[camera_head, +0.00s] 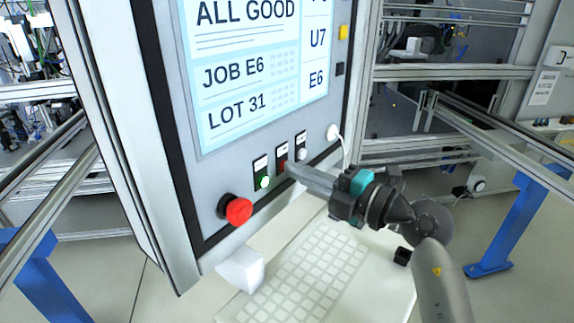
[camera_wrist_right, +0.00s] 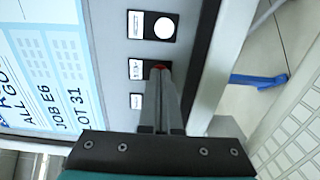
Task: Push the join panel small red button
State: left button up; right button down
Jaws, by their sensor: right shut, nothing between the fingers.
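The small red button (camera_head: 284,163) is the middle one of three on the grey panel below the screen. It is mostly hidden behind the fingertips. In the right wrist view a sliver of red (camera_wrist_right: 158,67) shows at the fingertips. My right gripper (camera_head: 292,168) is shut and empty, reaching in from the right with its tips at the red button; it also shows in the right wrist view (camera_wrist_right: 161,74). I cannot tell whether the tips touch or press the button. My left gripper is not in view.
A lit green button (camera_head: 264,183) sits left of the red one, a white button (camera_head: 301,155) right of it. A large red mushroom button (camera_head: 238,210) is at lower left. A white plug (camera_head: 333,132) with a cable sits at right. A keyboard (camera_head: 308,268) lies below.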

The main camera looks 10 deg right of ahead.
jog(key=shift+w+a, duration=0.15)
jog(key=p+v, duration=0.1)
jog(key=v, duration=0.4)
dwell(0.8)
